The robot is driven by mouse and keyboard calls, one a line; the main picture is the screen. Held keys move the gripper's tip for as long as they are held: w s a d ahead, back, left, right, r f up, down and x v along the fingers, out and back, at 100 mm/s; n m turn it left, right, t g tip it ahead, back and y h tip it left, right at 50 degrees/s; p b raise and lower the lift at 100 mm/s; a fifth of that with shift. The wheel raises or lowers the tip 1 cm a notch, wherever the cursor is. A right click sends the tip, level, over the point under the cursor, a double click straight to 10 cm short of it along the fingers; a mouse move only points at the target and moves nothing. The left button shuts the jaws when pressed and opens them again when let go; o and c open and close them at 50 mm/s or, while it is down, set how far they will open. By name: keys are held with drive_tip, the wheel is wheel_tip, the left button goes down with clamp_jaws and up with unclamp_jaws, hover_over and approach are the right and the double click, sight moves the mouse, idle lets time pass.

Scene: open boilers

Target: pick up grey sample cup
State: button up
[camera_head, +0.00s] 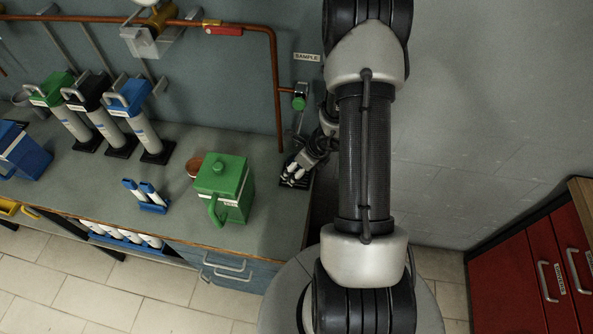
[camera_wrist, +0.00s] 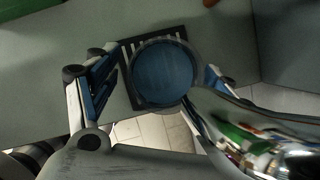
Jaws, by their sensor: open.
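The sample cup (camera_wrist: 163,75) shows in the wrist view as a round grey rim with a dark bluish inside, seen from above. It stands over a dark slotted drain tray (camera_wrist: 128,95). My gripper (camera_wrist: 165,78) is open, with one finger to the left of the cup and one to its right; whether either touches it I cannot tell. In the head view my gripper (camera_head: 297,170) is at the right end of the counter, low by the tray, and the cup cannot be made out there.
A green jug (camera_head: 222,188) stands left of my gripper on the counter (camera_head: 100,190). A small blue rack (camera_head: 150,206) stands further left. A sample tap (camera_head: 299,98) is on the wall above. Red drawers (camera_head: 535,275) stand at right.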

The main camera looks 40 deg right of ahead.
drive_tip(key=shift+x, duration=1.15)
drive_tip(key=shift+r, duration=0.1)
drive_tip(key=c, duration=1.2)
